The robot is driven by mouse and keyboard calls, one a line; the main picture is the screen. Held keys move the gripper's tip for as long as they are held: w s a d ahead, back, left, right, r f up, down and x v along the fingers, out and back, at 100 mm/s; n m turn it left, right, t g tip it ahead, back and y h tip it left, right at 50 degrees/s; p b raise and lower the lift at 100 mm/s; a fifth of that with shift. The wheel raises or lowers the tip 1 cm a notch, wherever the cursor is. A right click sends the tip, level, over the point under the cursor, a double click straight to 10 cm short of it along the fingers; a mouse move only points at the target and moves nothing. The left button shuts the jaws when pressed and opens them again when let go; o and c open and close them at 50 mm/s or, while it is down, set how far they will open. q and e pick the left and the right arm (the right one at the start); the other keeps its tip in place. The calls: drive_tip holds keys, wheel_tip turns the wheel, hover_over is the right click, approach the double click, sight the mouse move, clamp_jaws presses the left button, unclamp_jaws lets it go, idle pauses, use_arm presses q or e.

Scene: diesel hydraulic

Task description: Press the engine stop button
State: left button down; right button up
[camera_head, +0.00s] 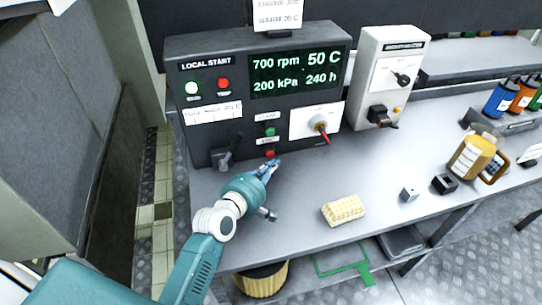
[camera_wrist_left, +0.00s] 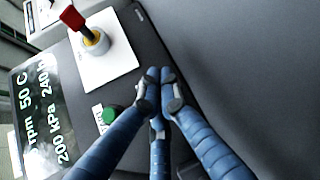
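The dark grey control panel (camera_head: 190,135) stands on the bench with a lit display reading 700 rpm and 50 C. Low on its front are a green button (camera_head: 270,132) and, below it, a red button (camera_head: 269,154), each with a small label too small to read surely. My left gripper (camera_head: 273,165) is just in front of the red button; contact cannot be told. In the left wrist view its blue fingers (camera_wrist_left: 160,78) are drawn together with nothing visible between them. The green button (camera_wrist_left: 109,114) shows beside them, the red one hidden. My right gripper is not in view.
A red-handled switch (camera_head: 321,127) sticks out right of the buttons, and a grey lever (camera_head: 225,160) to their left. A white switch box (camera_head: 385,60) adjoins the panel.

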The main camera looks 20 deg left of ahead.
use_arm(q)
drive_tip(key=shift+w+a, duration=0.2)
drive_tip(key=shift+w, duration=0.1)
drive_tip(key=shift+w+a, duration=0.35)
drive_tip(key=shift+w, duration=0.15)
idle(0.9)
drive_tip(key=shift+s+d+p, duration=0.1)
drive_tip(key=shift+s+p, duration=0.05)
drive_tip(key=shift+p, duration=0.15)
drive_tip(key=shift+s+d+r+p, duration=0.1)
drive_tip(key=shift+s+d+p, duration=0.1)
drive_tip(key=shift+s+p, duration=0.1)
drive_tip(key=shift+s+d, duration=0.25)
drive_tip(key=shift+s, duration=0.15)
